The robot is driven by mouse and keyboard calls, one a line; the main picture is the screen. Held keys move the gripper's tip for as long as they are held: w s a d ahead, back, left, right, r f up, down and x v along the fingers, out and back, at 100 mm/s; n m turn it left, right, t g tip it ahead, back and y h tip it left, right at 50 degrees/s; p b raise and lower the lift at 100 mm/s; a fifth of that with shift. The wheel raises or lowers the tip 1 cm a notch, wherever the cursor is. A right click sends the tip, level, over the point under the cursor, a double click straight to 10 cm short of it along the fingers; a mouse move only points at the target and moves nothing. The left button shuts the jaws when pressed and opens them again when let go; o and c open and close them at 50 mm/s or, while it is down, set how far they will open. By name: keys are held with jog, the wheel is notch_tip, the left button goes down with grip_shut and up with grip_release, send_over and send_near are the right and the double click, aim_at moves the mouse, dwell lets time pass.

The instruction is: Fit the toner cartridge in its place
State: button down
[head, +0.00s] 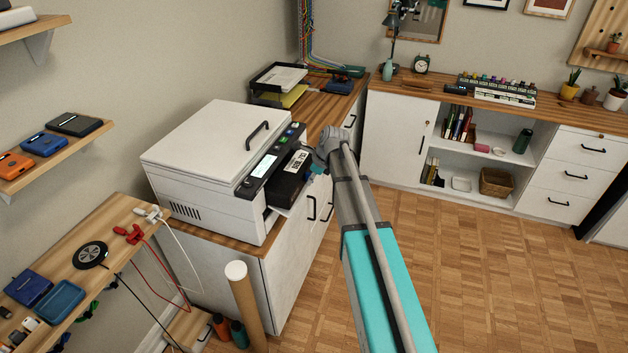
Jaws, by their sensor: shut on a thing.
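The black toner cartridge (286,189) with a white label is at the front opening of the white printer (205,150). Part of it sits within the opening and part sticks out over the lower front ledge. My gripper (312,168) is at the cartridge's outer end, to its right, and is shut on it. My wrist and arm hide the fingertips, and the inside of the slot is hidden too, so how deep the cartridge sits cannot be told. The printer's lid with its black handle (258,135) is down.
The printer stands on a wood-topped white cabinet (285,265). Behind it are a paper tray (279,78) and cables. A cardboard tube (244,300) stands in front. A side desk (100,225) with chargers is at left. The floor (480,270) at right is clear.

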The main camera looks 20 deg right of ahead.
jog(key=shift+w+a, duration=0.8)
jog(key=shift+a, duration=0.3)
jog(key=shift+w+a, duration=0.85)
jog(key=shift+a, duration=0.25)
jog(key=shift+w+a, duration=0.8)
jog(key=shift+a, duration=0.3)
jog(key=shift+a, duration=0.1)
jog(key=c, duration=0.6)
grip_release()
jog(key=shift+c, duration=0.2)
jog(key=shift+s, duration=0.1)
jog(key=s+d+r+p, duration=0.3)
jog(key=s+d, duration=0.7)
jog(key=d, duration=0.4)
jog(key=shift+s+d, duration=0.2)
jog(key=shift+d, duration=0.05)
